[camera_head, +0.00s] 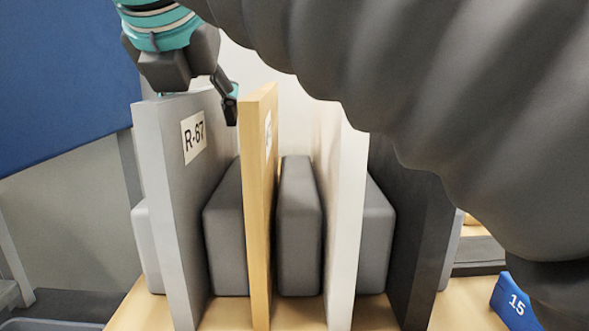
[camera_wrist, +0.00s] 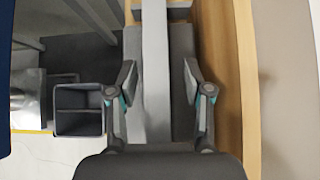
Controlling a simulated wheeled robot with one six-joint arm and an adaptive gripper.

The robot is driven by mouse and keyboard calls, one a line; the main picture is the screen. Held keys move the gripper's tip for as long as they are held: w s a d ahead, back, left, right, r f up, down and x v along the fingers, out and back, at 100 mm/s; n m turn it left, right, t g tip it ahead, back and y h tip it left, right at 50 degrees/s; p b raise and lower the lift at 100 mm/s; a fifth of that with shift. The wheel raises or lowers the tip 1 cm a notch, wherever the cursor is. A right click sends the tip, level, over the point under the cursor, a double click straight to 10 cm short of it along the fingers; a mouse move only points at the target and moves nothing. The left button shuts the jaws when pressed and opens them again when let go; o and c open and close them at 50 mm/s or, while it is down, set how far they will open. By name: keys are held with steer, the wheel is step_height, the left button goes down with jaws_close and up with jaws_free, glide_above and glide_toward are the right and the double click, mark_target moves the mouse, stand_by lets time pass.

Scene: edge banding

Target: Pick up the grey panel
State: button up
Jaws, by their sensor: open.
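The grey panel (camera_head: 172,200) stands upright at the left of the rack in the head view, with a white label reading R-67. In the wrist view its top edge (camera_wrist: 156,85) runs as a narrow strip between my fingers. My gripper (camera_head: 190,97) is above the panel's top, pointing down. In the wrist view my gripper (camera_wrist: 158,82) is open, with one finger on each side of the panel and visible gaps. In the head view the right finger hangs between the grey and yellow panels; the other finger is mostly hidden.
A yellow panel (camera_head: 257,210), a white panel (camera_head: 345,220) and a dark panel (camera_head: 418,240) stand to the right, separated by grey blocks (camera_head: 299,225). A blue tag (camera_head: 514,301) reads 15. My arm covers the upper right.

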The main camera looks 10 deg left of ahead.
steer(key=shift+s+a, duration=0.1)
steer(key=shift+a, duration=0.05)
jaws_close()
steer(key=shift+r, duration=0.2)
